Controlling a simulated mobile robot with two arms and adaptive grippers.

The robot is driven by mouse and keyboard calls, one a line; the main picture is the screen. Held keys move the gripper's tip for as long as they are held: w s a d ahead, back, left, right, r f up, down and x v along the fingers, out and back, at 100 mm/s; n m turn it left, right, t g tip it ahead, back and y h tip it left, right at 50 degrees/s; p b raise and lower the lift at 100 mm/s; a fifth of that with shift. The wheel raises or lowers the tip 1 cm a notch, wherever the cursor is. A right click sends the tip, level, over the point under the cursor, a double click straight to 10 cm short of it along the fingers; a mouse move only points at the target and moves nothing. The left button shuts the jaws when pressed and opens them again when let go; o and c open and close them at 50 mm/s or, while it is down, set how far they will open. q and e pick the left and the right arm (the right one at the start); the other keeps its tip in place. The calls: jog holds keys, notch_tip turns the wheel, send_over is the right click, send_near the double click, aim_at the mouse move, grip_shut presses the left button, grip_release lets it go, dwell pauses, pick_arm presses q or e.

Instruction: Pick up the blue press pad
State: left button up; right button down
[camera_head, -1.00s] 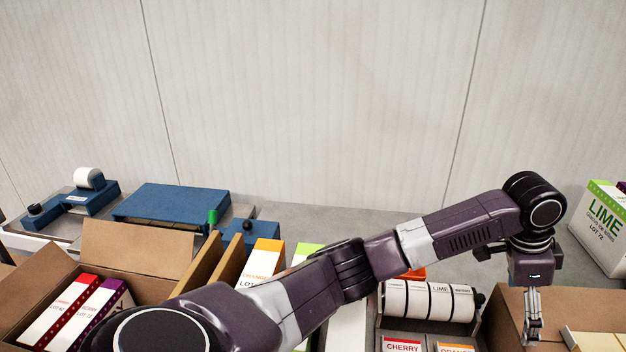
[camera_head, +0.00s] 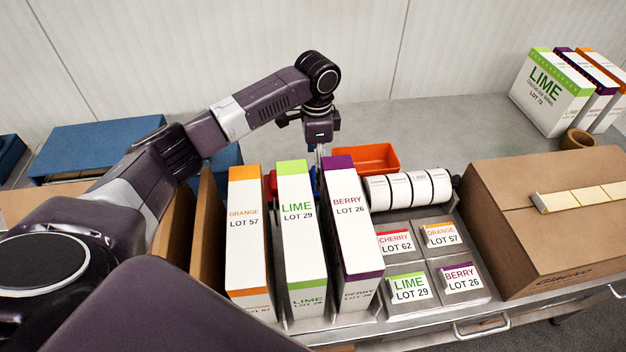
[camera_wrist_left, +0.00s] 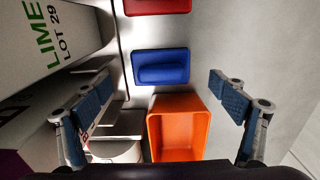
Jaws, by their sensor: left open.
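The blue press pad (camera_wrist_left: 162,67) lies on the grey surface in the left wrist view, a flat block with a raised grip. In the head view only a sliver of blue (camera_head: 315,181) shows between the lime and berry cartons. My left gripper (camera_wrist_left: 163,88) is open and empty, its fingers spread to either side of the pad and apart from it. In the head view the left gripper (camera_head: 319,160) points down behind the cartons, its fingertips partly hidden. My right gripper is not in view.
A red pad (camera_wrist_left: 157,5) and an orange bin (camera_wrist_left: 178,125) flank the blue pad. Tall orange (camera_head: 247,230), lime (camera_head: 301,225) and berry (camera_head: 352,225) cartons stand in front of the gripper. A label roll rack (camera_head: 410,188) is right.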

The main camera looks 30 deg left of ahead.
pick_arm(q)
notch_tip(320, 180, down, 5)
jog(key=shift+w+d+r+p, duration=0.1)
jog(key=shift+r+p, duration=0.1)
jog(key=shift+p, duration=0.35)
jog(key=shift+f, duration=0.45)
jog(key=c, duration=1.4)
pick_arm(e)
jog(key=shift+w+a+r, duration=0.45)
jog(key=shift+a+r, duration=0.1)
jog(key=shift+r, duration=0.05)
